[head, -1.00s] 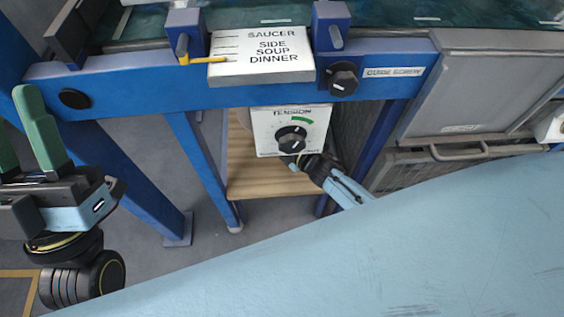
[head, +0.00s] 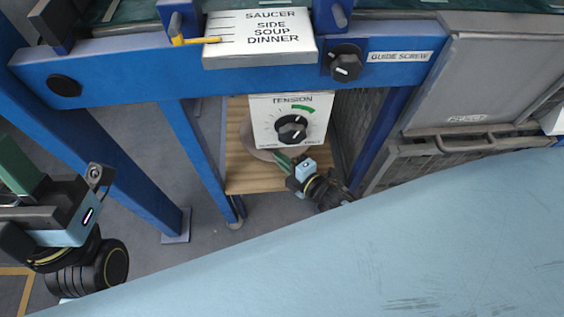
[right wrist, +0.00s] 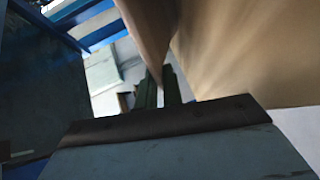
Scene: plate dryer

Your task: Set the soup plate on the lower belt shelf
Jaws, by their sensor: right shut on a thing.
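The soup plate (head: 262,155) shows as a thin brownish rim below the tension box, mostly hidden behind that box and my gripper. My right gripper (head: 284,161) is shut on its near edge. In the right wrist view the plate (right wrist: 150,35) stands edge-on between the two dark green fingertips (right wrist: 158,80). The lower belt shelf (head: 245,184) is a wooden board under the blue frame. The plate is over the shelf in the head view; I cannot tell whether they touch. My left gripper (head: 14,165) is cut off at the left edge, with one green finger visible.
The tension box (head: 291,120) with its black knob hangs just above the shelf. Blue legs (head: 200,150) stand at the shelf's left side. A grey cabinet with a handle (head: 468,145) is at the right. A white sign (head: 260,40) sits on the blue beam (head: 130,75).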

